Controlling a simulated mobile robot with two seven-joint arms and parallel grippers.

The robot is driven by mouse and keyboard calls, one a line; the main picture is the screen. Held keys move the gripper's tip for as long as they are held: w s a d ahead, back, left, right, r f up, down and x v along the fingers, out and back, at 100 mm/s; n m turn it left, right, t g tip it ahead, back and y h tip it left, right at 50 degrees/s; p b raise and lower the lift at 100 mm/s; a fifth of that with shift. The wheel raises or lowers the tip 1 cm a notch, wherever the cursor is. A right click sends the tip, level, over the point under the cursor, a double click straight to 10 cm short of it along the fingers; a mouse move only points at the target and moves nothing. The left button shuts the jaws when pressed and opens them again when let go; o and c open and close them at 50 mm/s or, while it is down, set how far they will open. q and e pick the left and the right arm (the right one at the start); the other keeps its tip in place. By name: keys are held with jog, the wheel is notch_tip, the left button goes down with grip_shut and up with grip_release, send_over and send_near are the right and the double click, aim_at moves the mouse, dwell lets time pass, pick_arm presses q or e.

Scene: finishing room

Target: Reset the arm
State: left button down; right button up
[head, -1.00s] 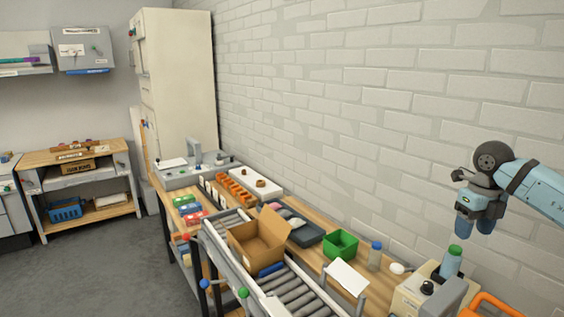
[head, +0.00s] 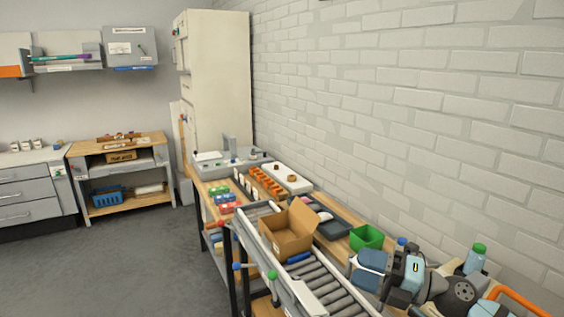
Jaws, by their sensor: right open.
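My right gripper (head: 370,270) is in the lower right of the head view, low over the right part of the workbench. Its two blue fingertips point left and stand apart, with nothing seen between them. My left gripper is not in view.
An open cardboard box (head: 287,232) sits on a roller conveyor (head: 322,284) left of the gripper. A green-capped bottle (head: 475,260) stands behind my right arm. My arm hides part of the bench. The grey floor (head: 130,260) at left is clear.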

jog(key=s+d+f+m+t+h, duration=0.45)
jog(key=f+m+h, duration=0.35)
jog(key=m, duration=0.6)
jog(key=s+d+f+m+t+h, duration=0.3)
jog(key=s+d+f+m+h, duration=0.15)
jog(key=m+h, duration=0.75)
jog(key=s+f+m+g+y, duration=0.1)
jog(key=s+f+m+g, duration=0.1)
jog(key=s+f+g, duration=0.35)
jog(key=s+f+m+g+y, duration=0.1)
jog(key=s+f+m+g, duration=0.1)
jog(key=s, duration=0.6)
jog(key=s+f+m+g, duration=0.2)
jog(key=s+f+g, duration=0.2)
jog(key=s, duration=0.3)
jog(key=w+a+f+t+y+b, duration=0.15)
jog(key=f+b, duration=0.25)
jog(key=f, duration=0.4)
jog(key=w+a+f+t+y+b, duration=0.1)
jog(key=w+a+f+t+b, duration=0.2)
jog(key=f, duration=0.5)
jog(key=w+a+f+t+y+b, duration=0.1)
jog(key=w+a+f+t+b, duration=0.2)
jog(key=f, duration=0.5)
notch_tip(320, 180, up, 13)
jog(key=s+d+n+p, duration=0.1)
jog(key=p, duration=1.1)
jog(key=shift+d, duration=0.4)
